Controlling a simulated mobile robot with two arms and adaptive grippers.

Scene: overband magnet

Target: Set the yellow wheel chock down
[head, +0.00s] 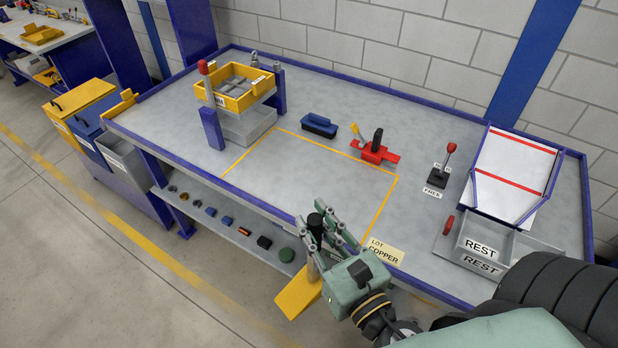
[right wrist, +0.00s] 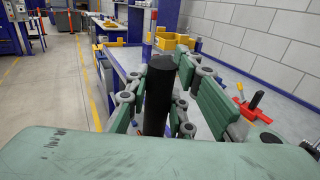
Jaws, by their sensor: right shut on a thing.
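The yellow wheel chock (head: 298,297) has a yellow wedge foot and an upright dark handle. My right gripper (head: 322,232) is shut around the handle near the front edge of the workbench (head: 245,192). In the head view the wedge hangs below the fingers and appears in front of the bench edge; its height cannot be told. In the right wrist view the black handle (right wrist: 158,95) stands between the green-grey fingers, and the wedge is hidden. My left gripper is not in view.
A yellow-outlined area (head: 300,170) on the bench is largely clear. Behind it are a blue block (head: 320,125) and a red piece (head: 376,153). A yellow tray (head: 236,100) stands left, a grey REST bin (head: 478,249) right. Small parts lie on the lower shelf (head: 238,235).

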